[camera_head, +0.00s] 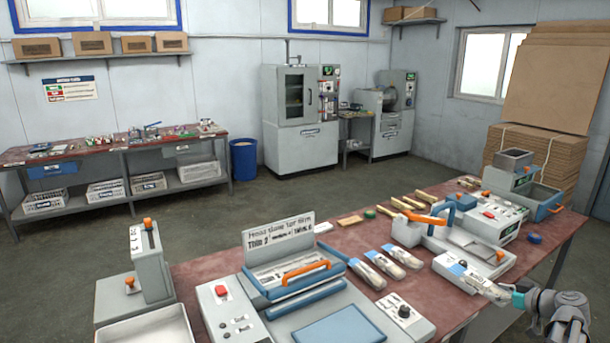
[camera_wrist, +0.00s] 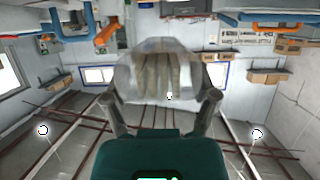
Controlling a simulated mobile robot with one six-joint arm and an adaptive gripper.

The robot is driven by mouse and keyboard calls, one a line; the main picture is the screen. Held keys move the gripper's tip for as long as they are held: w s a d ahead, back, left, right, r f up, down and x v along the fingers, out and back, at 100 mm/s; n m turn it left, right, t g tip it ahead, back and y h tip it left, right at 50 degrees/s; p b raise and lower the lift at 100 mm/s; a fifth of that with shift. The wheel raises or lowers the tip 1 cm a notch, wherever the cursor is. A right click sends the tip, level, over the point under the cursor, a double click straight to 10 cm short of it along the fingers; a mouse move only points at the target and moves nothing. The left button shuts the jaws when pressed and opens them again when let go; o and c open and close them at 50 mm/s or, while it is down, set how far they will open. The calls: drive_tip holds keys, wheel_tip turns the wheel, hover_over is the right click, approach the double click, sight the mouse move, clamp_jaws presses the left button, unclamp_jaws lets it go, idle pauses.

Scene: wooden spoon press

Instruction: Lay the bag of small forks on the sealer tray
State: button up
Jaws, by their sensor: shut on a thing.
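My gripper (camera_head: 512,296) is at the lower right of the head view, shut on a clear bag (camera_head: 478,282) with a blue and white label. In the wrist view, the bag (camera_wrist: 168,75) lies between the fingers, with several long pale brown pieces inside. A white machine with a blue lever arm and a flat tray (camera_head: 474,243) stands just beyond the held bag. The bag is beside its near edge; I cannot tell whether they touch. Another machine with an orange handle (camera_head: 306,270) and a blue flat pad (camera_head: 333,330) is front centre. I cannot tell which is the sealer.
Similar bags (camera_head: 367,273) lie on the red-brown table (camera_head: 350,235) between the machines. Wooden pieces (camera_head: 415,215) lie farther back. A grey hopper machine (camera_head: 513,170) stands at the right. A small control box (camera_head: 403,312) is near the front edge.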

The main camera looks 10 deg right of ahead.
drive_tip(key=shift+r+p, duration=1.4)
drive_tip(key=shift+r, duration=0.4)
drive_tip(key=shift+f, duration=0.15)
wheel_tip(320, 180, down, 7)
drive_tip(key=b, duration=0.7)
drive_tip(key=shift+w, duration=0.1)
drive_tip(key=b+x, duration=0.2)
drive_tip(key=x, duration=0.2)
drive_tip(key=d+f+b+x, duration=0.1)
drive_tip(key=b+x, duration=0.2)
drive_tip(key=x, duration=0.2)
drive_tip(key=d+f+b+x, duration=0.1)
drive_tip(key=b+x, duration=0.2)
drive_tip(key=x, duration=0.1)
drive_tip(key=shift+w+f, duration=0.15)
drive_tip(key=shift+f, duration=0.2)
drive_tip(key=shift+w+a+f+b, duration=0.2)
drive_tip(key=shift+w+f+b, duration=0.35)
drive_tip(key=shift+w+b, duration=0.05)
